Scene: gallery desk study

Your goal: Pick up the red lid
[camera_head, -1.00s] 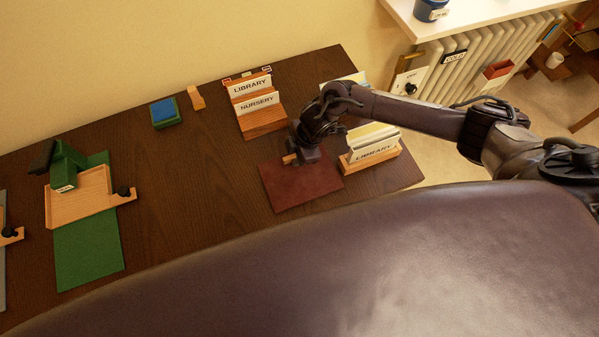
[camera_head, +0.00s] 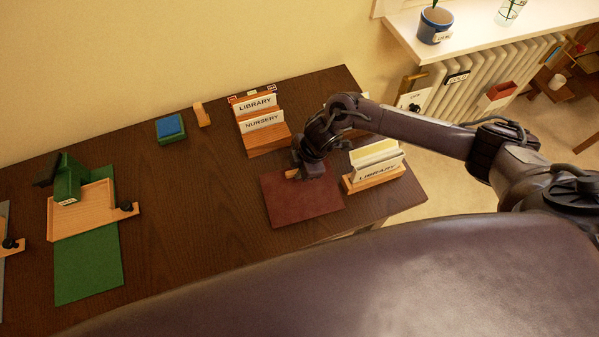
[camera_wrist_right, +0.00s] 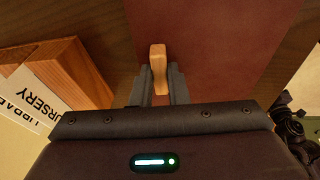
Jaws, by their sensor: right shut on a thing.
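A flat dark red panel (camera_head: 300,202), which fits the red lid, lies on the dark desk at right of centre. My right gripper (camera_head: 300,172) is over its far part, pointing down. In the right wrist view its two fingers (camera_wrist_right: 161,88) are shut on a small pale wooden grip (camera_wrist_right: 158,62) in front of the red surface (camera_wrist_right: 205,35). I cannot tell whether the grip is fixed to the panel, or whether the panel is clear of the desk. My left gripper is not in view.
A wooden card holder (camera_head: 268,143) marked NURSERY stands just left of my right gripper; another holder (camera_head: 372,182) stands close on the right. A blue-topped pad (camera_head: 171,129) and a wooden piece (camera_head: 202,116) lie farther left. A green mat (camera_head: 88,270) is at far left.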

